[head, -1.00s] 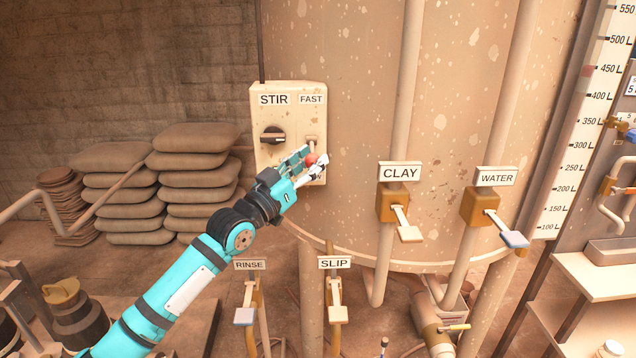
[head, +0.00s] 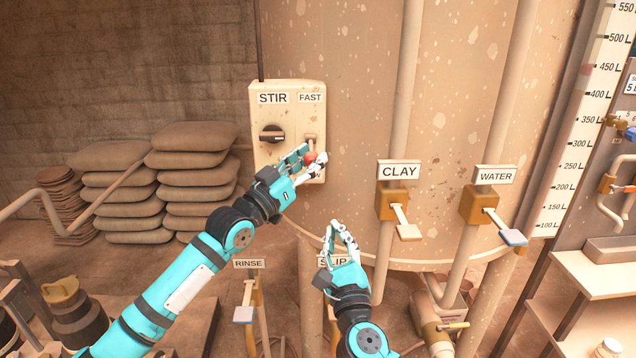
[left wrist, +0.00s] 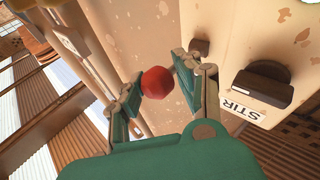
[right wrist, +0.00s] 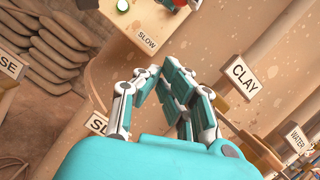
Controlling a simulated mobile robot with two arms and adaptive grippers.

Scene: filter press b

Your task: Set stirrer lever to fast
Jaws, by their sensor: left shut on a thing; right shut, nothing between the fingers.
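The stirrer lever is on the cream STIR box (head: 262,155), under the FAST label (head: 311,98). Its red knob (head: 310,158) hangs low on the box, and a SLOW label (right wrist: 147,40) shows near the box's lower end in the right wrist view. My left gripper (head: 307,160) is shut on the red knob, which also shows between its fingers in the left wrist view (left wrist: 157,82). My right gripper (head: 338,232) is shut and empty, below and right of the box, in front of the SLIP label.
The CLAY valve (head: 392,204) and WATER valve (head: 477,205) stick out to the right. The RINSE valve (head: 247,300) is below. Stacked sacks (head: 190,185) stand at left.

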